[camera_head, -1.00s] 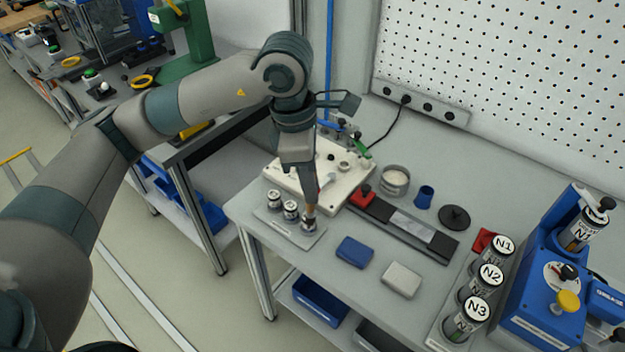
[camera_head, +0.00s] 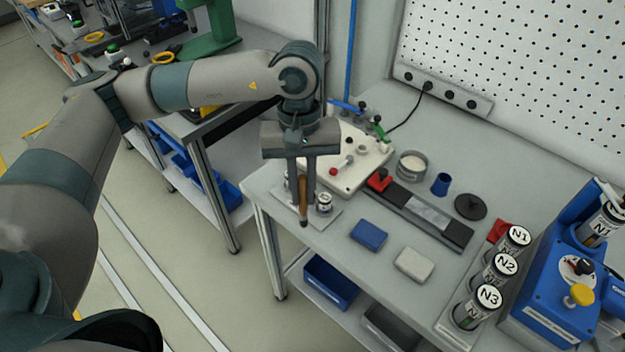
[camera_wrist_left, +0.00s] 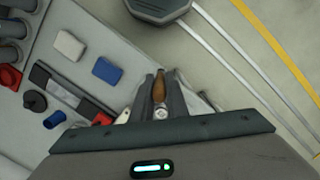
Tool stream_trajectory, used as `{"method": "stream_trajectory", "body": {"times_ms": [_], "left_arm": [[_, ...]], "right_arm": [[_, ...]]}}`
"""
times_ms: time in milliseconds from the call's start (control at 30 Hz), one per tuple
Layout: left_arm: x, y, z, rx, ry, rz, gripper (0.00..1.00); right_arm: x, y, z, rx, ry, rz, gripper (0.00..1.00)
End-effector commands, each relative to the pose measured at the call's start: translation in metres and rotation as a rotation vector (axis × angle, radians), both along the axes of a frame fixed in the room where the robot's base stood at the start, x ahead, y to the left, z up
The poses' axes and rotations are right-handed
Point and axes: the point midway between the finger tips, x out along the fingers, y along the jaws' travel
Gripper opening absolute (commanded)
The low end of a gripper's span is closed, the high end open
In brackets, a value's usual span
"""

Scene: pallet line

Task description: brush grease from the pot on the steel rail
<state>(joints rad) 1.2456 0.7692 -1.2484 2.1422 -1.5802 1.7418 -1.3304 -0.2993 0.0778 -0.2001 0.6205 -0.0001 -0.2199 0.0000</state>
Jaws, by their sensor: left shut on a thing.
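My left gripper (camera_head: 303,192) points down over the near left end of the bench, shut on a brush (camera_head: 303,214) with a brown handle and a dark lower end. The brush also shows between the fingers in the left wrist view (camera_wrist_left: 160,88). Small lidded-looking pots stand on a thin plate (camera_head: 320,220); one pot (camera_head: 324,203) shows just right of the fingers, and others are partly hidden behind them. I cannot tell whether the brush touches anything. The rail (camera_head: 430,213), a dark bar with a bright steel middle, lies to the right. My right gripper is out of view.
A white fixture (camera_head: 355,175) stands behind the gripper. A round tin (camera_head: 412,165), a blue cup (camera_head: 441,184) and a black disc (camera_head: 470,206) stand behind the rail. Blue (camera_head: 369,234) and pale (camera_head: 414,264) blocks lie in front. Canisters N1 to N3 (camera_head: 488,296) are at right.

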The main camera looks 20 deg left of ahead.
Motion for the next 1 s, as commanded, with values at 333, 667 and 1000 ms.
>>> {"method": "stream_trajectory", "body": {"times_ms": [333, 667, 1000], "left_arm": [[-0.011, 0.014, -0.014, -0.003, 0.009, -0.420, 0.00], [-0.012, 0.015, -0.015, -0.005, 0.010, -0.467, 0.00], [-0.012, 0.015, -0.015, -0.005, 0.010, -0.466, 0.00]], "right_arm": [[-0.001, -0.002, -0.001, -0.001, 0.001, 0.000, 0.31], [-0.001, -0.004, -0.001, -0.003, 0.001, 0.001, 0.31], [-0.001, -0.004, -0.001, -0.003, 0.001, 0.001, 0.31]]}}
